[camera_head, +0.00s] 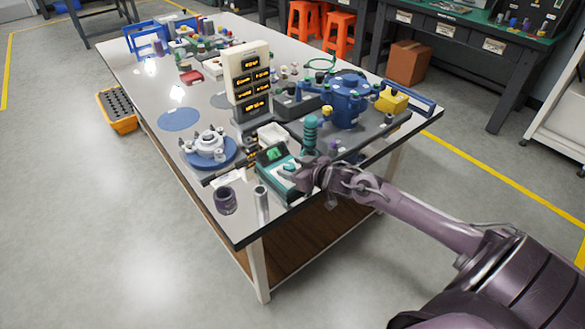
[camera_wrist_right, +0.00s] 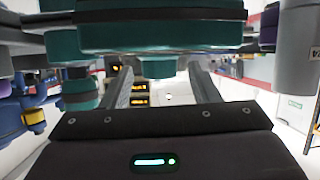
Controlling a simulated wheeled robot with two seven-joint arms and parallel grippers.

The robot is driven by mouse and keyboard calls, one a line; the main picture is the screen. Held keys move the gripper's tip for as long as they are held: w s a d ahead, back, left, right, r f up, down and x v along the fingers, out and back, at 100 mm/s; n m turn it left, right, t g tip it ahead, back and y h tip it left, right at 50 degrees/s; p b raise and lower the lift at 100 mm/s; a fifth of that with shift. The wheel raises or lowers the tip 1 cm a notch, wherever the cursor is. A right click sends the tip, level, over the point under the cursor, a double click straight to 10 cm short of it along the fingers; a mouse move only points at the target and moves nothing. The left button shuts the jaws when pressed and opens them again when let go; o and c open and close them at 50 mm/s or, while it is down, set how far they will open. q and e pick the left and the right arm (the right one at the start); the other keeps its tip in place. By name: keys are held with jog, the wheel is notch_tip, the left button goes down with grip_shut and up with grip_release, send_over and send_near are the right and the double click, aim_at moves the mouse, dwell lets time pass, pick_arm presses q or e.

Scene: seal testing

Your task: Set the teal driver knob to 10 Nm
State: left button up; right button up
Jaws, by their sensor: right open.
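I cannot tell whether the fingers touch the knob, and no setting is readable. A ribbed teal handle (camera_head: 310,135) stands upright behind the gripper; a teal cylinder also shows at left in the wrist view (camera_wrist_right: 80,92). My left gripper is not in view.
The white table (camera_head: 135,75) holds a display tower (camera_head: 249,75), a blue housing (camera_head: 348,102) and a white flanged part on a blue disc (camera_head: 208,149). A dark cup (camera_head: 225,200) and a metal cylinder (camera_head: 262,204) stand at the front edge. The table's left middle has free room.

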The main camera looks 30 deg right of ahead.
jog(key=shift+w, duration=0.15)
jog(key=c, duration=1)
jog(key=shift+o, duration=0.2)
jog(key=shift+a+r+m+h+p, duration=0.1)
jog(key=shift+a+m+h+p, duration=0.15)
jog(key=shift+m+h+p, duration=0.65)
jog(key=shift+a+m+h+p, duration=0.1)
jog(key=shift+m+h+p, duration=0.55)
jog(key=shift+h, duration=0.35)
jog(key=m+h, duration=0.2)
jog(key=shift+a+f+g+h, duration=0.15)
jog(key=shift+f+g+h, duration=0.05)
jog(key=shift+g+h, duration=0.1)
jog(key=shift+w+m+g+h, duration=0.1)
jog(key=shift+m+g+h, duration=0.4)
jog(key=shift+m+h, duration=0.75)
jog(key=shift+h, duration=0.25)
